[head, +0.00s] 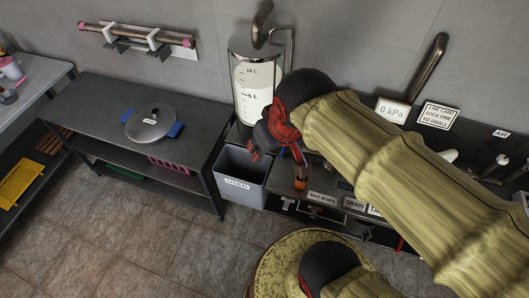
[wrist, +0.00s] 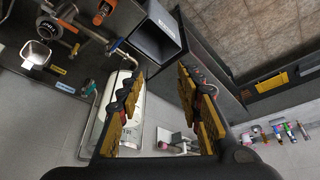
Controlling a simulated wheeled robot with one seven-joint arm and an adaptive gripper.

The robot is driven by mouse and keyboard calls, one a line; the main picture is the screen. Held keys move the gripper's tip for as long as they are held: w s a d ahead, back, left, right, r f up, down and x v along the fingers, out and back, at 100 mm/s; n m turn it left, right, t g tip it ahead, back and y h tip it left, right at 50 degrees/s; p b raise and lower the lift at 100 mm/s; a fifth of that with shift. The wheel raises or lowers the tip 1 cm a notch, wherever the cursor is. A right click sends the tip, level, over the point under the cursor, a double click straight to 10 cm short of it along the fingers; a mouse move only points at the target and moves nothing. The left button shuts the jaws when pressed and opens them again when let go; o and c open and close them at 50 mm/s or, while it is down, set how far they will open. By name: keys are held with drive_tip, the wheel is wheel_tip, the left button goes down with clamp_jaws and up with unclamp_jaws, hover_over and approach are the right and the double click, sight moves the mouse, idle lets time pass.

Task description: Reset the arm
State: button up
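My arm, in a khaki sleeve, reaches from the lower right of the head view toward the clear tank. My gripper (head: 268,135) is at its far end, partly hidden by the black and red wrist, in front of the tank and above the grey bin. In the wrist view my gripper (wrist: 158,82) has its two yellow-padded fingers well apart. It is open, with nothing held between the pads. The tank (wrist: 145,112) shows behind the fingers; it also shows in the head view (head: 252,95), with litre marks and pale liquid.
The grey bin (head: 241,178) stands below my gripper. A dark bench (head: 90,105) on the left holds a round metal lid (head: 150,122). A counter with labels, an orange cup (head: 301,177) and taps (head: 502,160) runs behind my arm.

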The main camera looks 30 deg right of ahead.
drive_tip(key=shift+s+a+r+t, duration=0.2)
drive_tip(key=shift+s+a+r, duration=0.1)
drive_tip(key=shift+s+a, duration=0.3)
drive_tip(key=shift+s+a+r+t, duration=0.2)
drive_tip(key=shift+s+a+r, duration=0.05)
drive_tip(key=shift+s+a, duration=0.3)
